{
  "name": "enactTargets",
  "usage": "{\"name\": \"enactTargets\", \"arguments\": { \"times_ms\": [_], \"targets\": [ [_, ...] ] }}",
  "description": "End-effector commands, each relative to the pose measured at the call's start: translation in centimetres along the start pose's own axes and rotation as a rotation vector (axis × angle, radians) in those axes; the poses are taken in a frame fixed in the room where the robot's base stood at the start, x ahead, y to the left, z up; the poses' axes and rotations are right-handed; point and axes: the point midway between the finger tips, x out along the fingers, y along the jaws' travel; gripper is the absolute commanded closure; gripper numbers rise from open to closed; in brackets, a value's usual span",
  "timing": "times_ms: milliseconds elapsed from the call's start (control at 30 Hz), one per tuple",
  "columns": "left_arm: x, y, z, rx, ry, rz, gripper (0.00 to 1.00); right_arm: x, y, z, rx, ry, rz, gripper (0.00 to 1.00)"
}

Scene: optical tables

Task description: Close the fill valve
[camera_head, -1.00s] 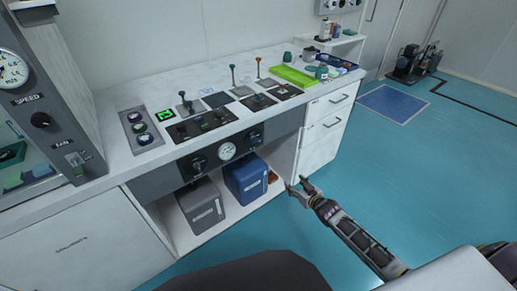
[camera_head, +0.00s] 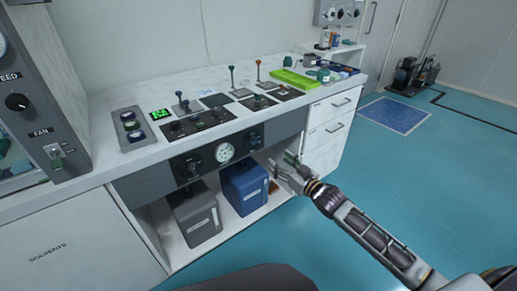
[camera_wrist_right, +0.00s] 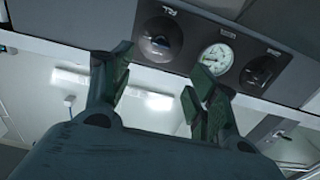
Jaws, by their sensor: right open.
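A dark front panel under the counter carries a round white gauge (camera_head: 225,152) between two dark knobs, a left knob (camera_head: 193,166) and a right knob (camera_head: 254,139). The wrist view shows one knob (camera_wrist_right: 160,39), the gauge (camera_wrist_right: 217,58) and the other knob (camera_wrist_right: 260,70). The label by the first knob there is blurred; I cannot surely tell which knob is the fill valve. My right gripper (camera_head: 287,170) is open and empty, in front of the cabinet, right of and below the panel, apart from the knobs. Its green-padded fingers (camera_wrist_right: 158,88) show in the wrist view. My left gripper is out of view.
A grey container (camera_head: 197,215) and a blue container (camera_head: 246,187) stand in the open bay below the panel. White drawers (camera_head: 325,132) border it on the right. Upright levers (camera_head: 232,78) and a green tray (camera_head: 296,79) are on the counter.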

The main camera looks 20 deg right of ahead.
Motion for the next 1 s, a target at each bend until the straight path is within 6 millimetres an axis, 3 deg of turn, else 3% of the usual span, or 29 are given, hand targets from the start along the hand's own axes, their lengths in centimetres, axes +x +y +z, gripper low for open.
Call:
{"name": "enactTargets", "arguments": {
  "times_ms": [567, 1000],
  "targets": [
    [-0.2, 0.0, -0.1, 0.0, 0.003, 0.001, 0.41, 0.2, -0.1, -0.2, 0.0, 0.004, -0.002, 0.41],
    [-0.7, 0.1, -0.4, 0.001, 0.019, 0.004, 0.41, 2.5, -0.1, -0.2, 0.0, 0.005, -0.002, 0.41]
  ]
}}
